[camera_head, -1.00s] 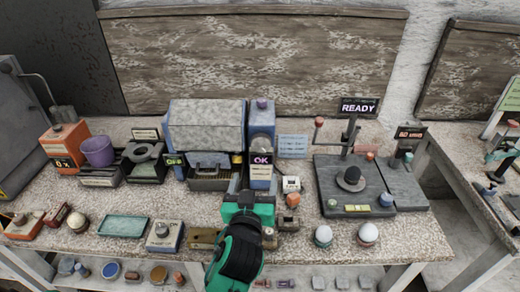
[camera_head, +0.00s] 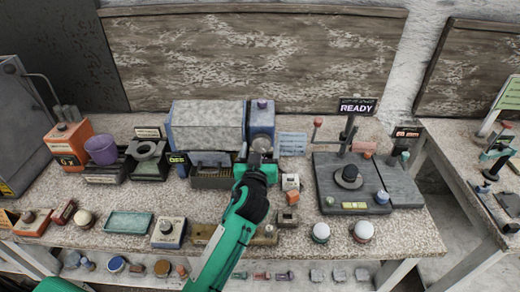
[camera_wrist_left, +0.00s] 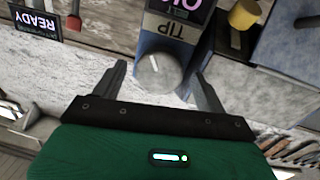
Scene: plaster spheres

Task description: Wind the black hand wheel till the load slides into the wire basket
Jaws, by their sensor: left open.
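A blue-grey machine with a grey speckled drum (camera_head: 207,125) and a blue column (camera_head: 262,118) stands at the back middle of the bench. A dark wire basket (camera_head: 212,180) sits below the drum. My left gripper (camera_head: 256,160) is at the column's front, hiding part of it. In the left wrist view a round grey wheel (camera_wrist_left: 158,76) with a pale mark shows on the column under a "TIP" label (camera_wrist_left: 170,27). It looks grey, not black. The open fingers stand on either side of it; I cannot tell whether they touch it. I cannot make out the load.
Right of the machine is a dark station (camera_head: 345,195) with a black dome and a "READY" sign (camera_head: 357,106). A purple bucket (camera_head: 101,150), teal tray (camera_head: 126,224) and small boxes stand to the left. Two pale domes (camera_head: 363,230) lie near the front edge.

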